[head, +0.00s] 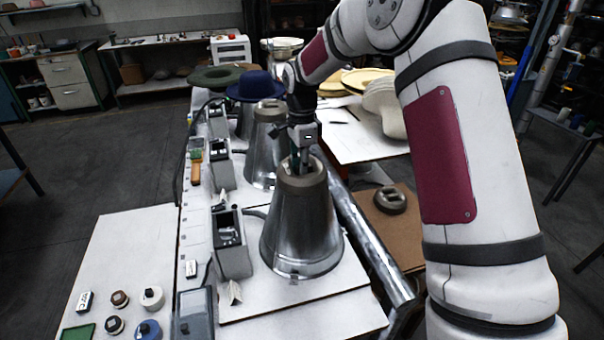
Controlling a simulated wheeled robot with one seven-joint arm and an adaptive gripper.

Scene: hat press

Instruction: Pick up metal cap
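A large shiny metal cone-shaped piece (301,232) with a brown-grey collar (303,184) stands upright on the white bench, nearest me. It may be the metal cap, but I cannot tell for sure. My gripper (301,164) points down at the top of this collar, over its middle. The fingers are small and dark, and their tips are partly hidden at the collar's top. I cannot tell whether they touch it or hold anything. A similar metal cone (263,160) stands behind it, partly hidden by my arm.
Grey control boxes (230,243) line the bench left of the cones. Small round knobs (152,298) lie on a white board at lower left. A blue hat (256,86) and a green hat (218,75) are behind. A metal rail (368,245) runs along the right side.

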